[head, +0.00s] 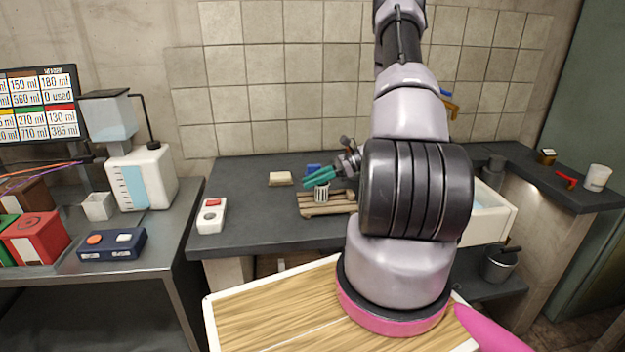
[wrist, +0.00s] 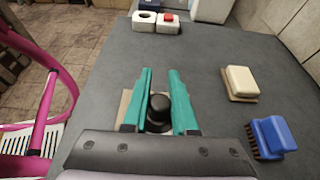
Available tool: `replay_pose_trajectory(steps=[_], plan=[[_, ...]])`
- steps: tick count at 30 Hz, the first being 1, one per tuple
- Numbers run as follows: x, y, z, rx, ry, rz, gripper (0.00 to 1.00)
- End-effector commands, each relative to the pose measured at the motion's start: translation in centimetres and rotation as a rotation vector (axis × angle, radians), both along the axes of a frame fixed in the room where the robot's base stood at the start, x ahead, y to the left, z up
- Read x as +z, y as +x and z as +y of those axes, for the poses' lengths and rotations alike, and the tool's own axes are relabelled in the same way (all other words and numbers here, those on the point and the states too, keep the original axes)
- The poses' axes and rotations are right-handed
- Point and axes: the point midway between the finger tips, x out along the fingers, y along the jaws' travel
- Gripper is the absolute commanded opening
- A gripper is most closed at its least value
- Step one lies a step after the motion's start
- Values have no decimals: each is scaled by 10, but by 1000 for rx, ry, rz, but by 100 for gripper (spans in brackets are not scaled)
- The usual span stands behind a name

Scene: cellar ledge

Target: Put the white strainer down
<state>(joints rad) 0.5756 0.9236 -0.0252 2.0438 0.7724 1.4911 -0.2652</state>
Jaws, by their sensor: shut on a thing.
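The white strainer (head: 321,193) is a small pale slotted cup in the head view. It sits at or just above a slatted wooden rack (head: 345,204) on the dark counter; I cannot tell whether its base touches. My gripper (head: 318,178), with teal fingers, is shut on the strainer's upper part. In the wrist view the fingers (wrist: 159,100) flank a round black top (wrist: 158,108), and a pale edge of the rack (wrist: 124,106) shows beside them. The strainer's white body is hidden there.
A beige block (head: 280,178) and a blue brush (wrist: 273,136) lie near the rack. A white two-part box with a red top (head: 211,216) stands at the counter's left front. A white sink (head: 492,222) is to the right.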

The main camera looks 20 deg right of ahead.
Motion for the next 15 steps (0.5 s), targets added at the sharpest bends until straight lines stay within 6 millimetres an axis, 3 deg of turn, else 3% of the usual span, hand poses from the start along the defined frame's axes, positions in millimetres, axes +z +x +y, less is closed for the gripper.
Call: replay_pose_trajectory(steps=[3,4,6,15], plan=[[-3,0,0,0,0,0,0],[-2,0,0,0,0,0,37],[-2,0,0,0,0,0,61],[-2,0,-1,0,0,0,61]])
